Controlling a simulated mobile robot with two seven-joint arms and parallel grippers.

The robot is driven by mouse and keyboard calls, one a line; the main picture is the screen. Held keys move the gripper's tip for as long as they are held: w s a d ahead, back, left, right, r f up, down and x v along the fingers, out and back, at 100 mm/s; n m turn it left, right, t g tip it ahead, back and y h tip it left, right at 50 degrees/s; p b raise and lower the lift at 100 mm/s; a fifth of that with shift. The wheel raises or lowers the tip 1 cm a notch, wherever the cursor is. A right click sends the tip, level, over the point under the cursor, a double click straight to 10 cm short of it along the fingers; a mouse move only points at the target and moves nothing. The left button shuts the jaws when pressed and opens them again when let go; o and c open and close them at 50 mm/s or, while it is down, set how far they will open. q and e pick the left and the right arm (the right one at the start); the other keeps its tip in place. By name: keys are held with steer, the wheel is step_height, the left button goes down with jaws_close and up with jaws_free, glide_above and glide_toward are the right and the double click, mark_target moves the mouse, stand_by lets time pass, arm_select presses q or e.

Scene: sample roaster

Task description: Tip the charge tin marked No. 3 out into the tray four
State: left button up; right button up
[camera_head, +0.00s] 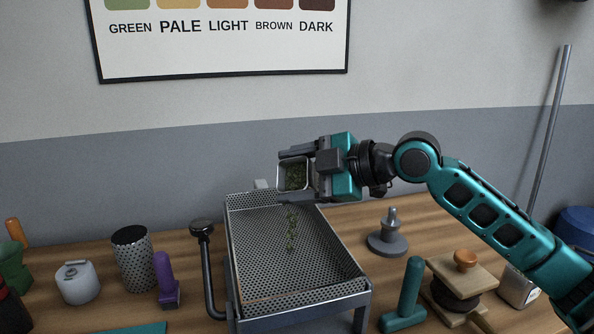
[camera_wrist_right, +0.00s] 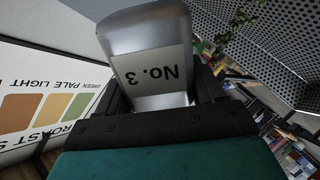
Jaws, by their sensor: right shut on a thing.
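The metal charge tin (camera_head: 294,175) is tilted over the back part of the perforated tray (camera_head: 270,275), its mouth towards the head camera. Green beans show inside it, and several are falling or lying below its mouth. My right gripper (camera_head: 297,167) is shut on the tin. In the right wrist view the tin (camera_wrist_right: 148,50) shows its label "No. 3" upside down between the fingers (camera_wrist_right: 160,100). The wrist view also shows beans (camera_wrist_right: 240,20) against the perforated tray (camera_wrist_right: 285,45). My left gripper is not in view.
A black crank handle (camera_head: 202,230) stands at the tray's left. Left of it are a purple-handled tool (camera_head: 166,280), a perforated cylinder (camera_head: 132,258) and a white canister (camera_head: 77,283). Right are a grey weight-like stand (camera_head: 387,238), a teal-handled tool (camera_head: 408,295) and a wooden-topped block (camera_head: 462,280).

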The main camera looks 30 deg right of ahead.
steer(key=n+h, duration=0.1)
steer(key=a+f+n+p, duration=0.1)
steer(key=shift+s+f+n+h, duration=0.2)
steer(key=shift+n+h, duration=0.2)
steer(key=shift+s+a+f+n+t+h, duration=0.1)
steer(key=shift+a+f+n+t+h, duration=0.2)
steer(key=shift+f+n+t+h, duration=0.25)
steer(key=shift+a+f+n+h+p, duration=0.15)
steer(key=shift+f+n+h+p, duration=0.15)
steer(key=shift+n, duration=0.25)
steer(key=shift+s+a+n, duration=0.15)
steer(key=shift+n, duration=0.15)
steer(key=n+h+p, duration=0.1)
steer(key=a+n+t+h+p, duration=0.1)
steer(key=shift+s+n, duration=0.15)
steer(key=shift+n, duration=0.15)
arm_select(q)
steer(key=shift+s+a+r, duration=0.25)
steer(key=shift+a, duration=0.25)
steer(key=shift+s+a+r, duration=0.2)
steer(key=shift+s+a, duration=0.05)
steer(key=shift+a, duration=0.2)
arm_select(e)
steer(key=shift+f, duration=0.1)
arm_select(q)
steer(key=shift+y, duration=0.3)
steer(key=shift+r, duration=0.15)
